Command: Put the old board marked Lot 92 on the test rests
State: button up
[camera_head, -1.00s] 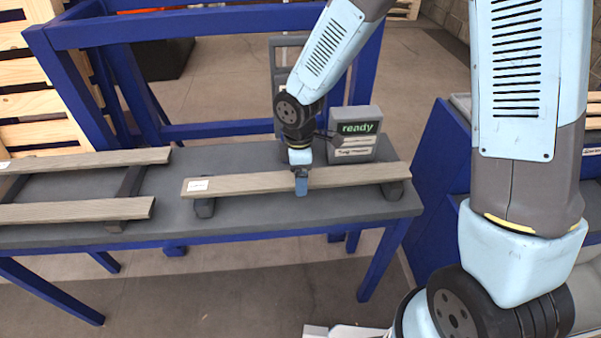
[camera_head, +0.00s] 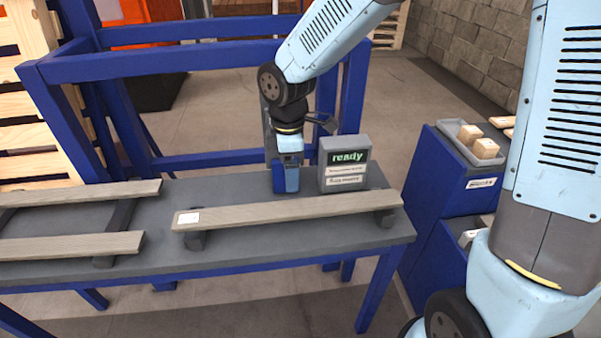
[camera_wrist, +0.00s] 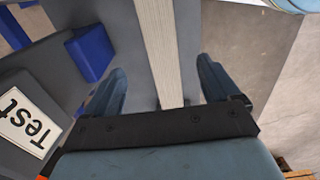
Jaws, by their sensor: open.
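A long grey-brown board (camera_head: 290,211) with a white label at its left end lies level across two dark rests, a left one (camera_head: 195,240) and a right one (camera_head: 386,218), on the grey table. The label is too small to read. My gripper (camera_head: 288,180) is open and empty, pointing down over the board's back side and apparently clear of it. In the wrist view, the fingers of my gripper (camera_wrist: 166,88) are spread wide, with the board (camera_wrist: 158,45) running between them, apparently below. Behind the board stands a grey box (camera_head: 344,163) showing "ready"; a "Test" sign (camera_wrist: 27,122) shows in the wrist view.
Two similar boards (camera_head: 75,193) lie on other rests at the table's left. A blue frame (camera_head: 200,60) stands behind. At the right, a blue cabinet (camera_head: 440,190) carries a grey tray (camera_head: 455,140) with wooden blocks. A block wall stands at the back right.

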jog(key=d+r+m+t, duration=0.3)
jog(key=d+r+m, duration=0.8)
jog(key=d, duration=0.6)
jog(key=s+d+r+m+t, duration=0.1)
jog(key=s+d+r+m, duration=0.3)
jog(key=d, duration=0.3)
jog(key=s+d+r+m+t, duration=0.1)
jog(key=s+d+r+m, duration=0.3)
jog(key=s+d+m, duration=0.1)
jog(key=shift+s+d+r+m+t, duration=0.2)
jog(key=shift+s+d+m+t, duration=0.1)
jog(key=shift+s+d, duration=0.65)
